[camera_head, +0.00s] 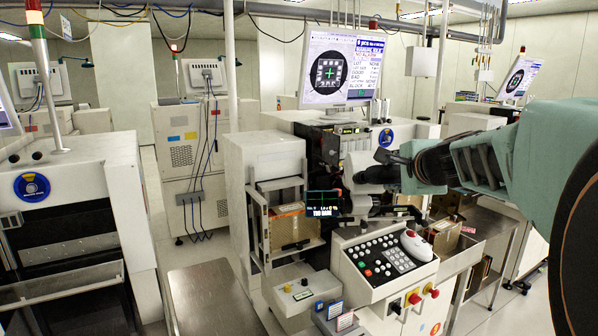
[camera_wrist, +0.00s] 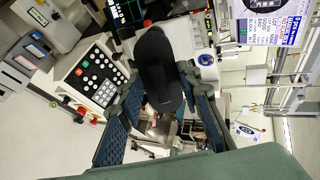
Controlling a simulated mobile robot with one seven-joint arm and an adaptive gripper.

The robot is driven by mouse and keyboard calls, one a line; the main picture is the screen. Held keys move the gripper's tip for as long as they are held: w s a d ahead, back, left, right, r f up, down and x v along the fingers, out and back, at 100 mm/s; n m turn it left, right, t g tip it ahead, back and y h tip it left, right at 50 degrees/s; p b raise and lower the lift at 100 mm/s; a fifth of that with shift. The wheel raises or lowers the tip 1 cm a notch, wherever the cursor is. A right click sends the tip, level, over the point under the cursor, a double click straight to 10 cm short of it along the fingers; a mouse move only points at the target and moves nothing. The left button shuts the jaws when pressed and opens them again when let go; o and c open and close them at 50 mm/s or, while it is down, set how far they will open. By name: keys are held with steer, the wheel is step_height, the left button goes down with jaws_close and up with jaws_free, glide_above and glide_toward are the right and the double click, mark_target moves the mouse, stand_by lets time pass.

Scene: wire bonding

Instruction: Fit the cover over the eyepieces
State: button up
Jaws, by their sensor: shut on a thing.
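My gripper (camera_wrist: 160,88) is shut on a smooth black cover (camera_wrist: 158,62), which sits between its two blue-grey ribbed fingers in the wrist view. In the head view my gripper (camera_head: 407,164) reaches in from the right, close to the microscope (camera_head: 358,166) on the bonding machine. The dark eyepieces (camera_head: 374,175) face right, towards my gripper. The cover (camera_head: 388,156) shows there as a small dark shape at the fingertips, near or just above the eyepieces. I cannot tell whether they touch. In the wrist view the cover hides the eyepieces.
A control panel (camera_head: 388,262) with keys and a trackball (camera_head: 416,245) lies below the microscope. A monitor (camera_head: 340,66) stands above. A small lit display (camera_head: 323,204) is left of the microscope. Cardboard boxes (camera_head: 443,236) sit on a side table behind the panel.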

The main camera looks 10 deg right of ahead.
mark_target(384, 176)
steer(key=shift+b+x, duration=0.95)
steer(key=shift+x, duration=1.95)
steer(key=shift+b+x, duration=0.8)
steer(key=shift+x, duration=0.95)
steer(key=o, duration=1.1)
steer(key=shift+c, duration=0.2)
steer(key=v, duration=0.7)
steer(key=shift+s, duration=0.3)
